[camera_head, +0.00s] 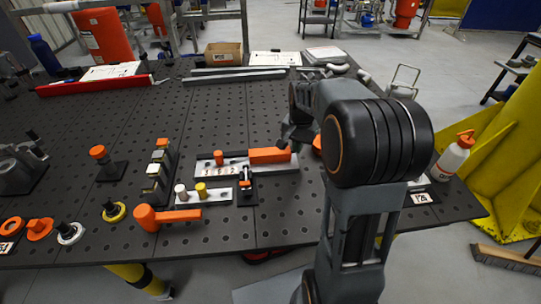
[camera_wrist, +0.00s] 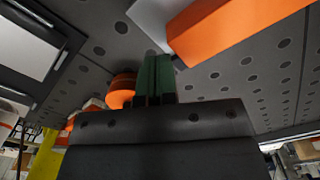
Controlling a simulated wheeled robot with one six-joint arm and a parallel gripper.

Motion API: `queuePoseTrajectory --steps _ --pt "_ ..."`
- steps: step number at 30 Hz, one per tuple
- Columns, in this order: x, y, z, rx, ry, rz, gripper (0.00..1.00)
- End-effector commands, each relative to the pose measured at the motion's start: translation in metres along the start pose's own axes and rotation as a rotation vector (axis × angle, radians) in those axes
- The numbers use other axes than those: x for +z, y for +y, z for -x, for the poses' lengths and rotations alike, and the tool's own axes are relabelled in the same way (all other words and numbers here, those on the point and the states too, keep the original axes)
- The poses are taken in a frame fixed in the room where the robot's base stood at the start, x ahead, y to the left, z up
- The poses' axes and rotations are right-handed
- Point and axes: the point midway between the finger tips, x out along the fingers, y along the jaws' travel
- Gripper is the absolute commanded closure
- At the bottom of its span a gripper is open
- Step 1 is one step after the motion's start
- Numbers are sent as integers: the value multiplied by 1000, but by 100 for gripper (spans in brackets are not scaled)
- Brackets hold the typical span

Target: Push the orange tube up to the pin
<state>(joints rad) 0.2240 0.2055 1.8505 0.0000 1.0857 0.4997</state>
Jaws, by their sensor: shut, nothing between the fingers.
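The orange tube (camera_head: 269,156) is a long, block-like piece lying at the right end of a pale marked track. An upright orange pin (camera_head: 219,158) stands on the left part of this track, with a gap of bare track between it and the tube. In the wrist view the tube (camera_wrist: 235,28) shows large at upper right. My gripper (camera_head: 286,140) is shut and empty, just above and behind the tube's right end; I cannot tell whether it touches. Its dark green fingers show in the wrist view (camera_wrist: 155,78), beside the tube.
Another orange object (camera_head: 317,145) is partly hidden by my arm. In front of the track are a pale plate with two pegs (camera_head: 203,196), a small black fixture (camera_head: 246,190) and an orange mallet (camera_head: 165,217).

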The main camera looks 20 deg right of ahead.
Motion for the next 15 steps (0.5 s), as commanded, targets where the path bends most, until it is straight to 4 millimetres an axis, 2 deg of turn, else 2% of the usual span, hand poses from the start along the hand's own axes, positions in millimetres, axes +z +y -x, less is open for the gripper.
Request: queuePoseTrajectory --steps 15 --pt "5 -9 0 0 0 2 100"
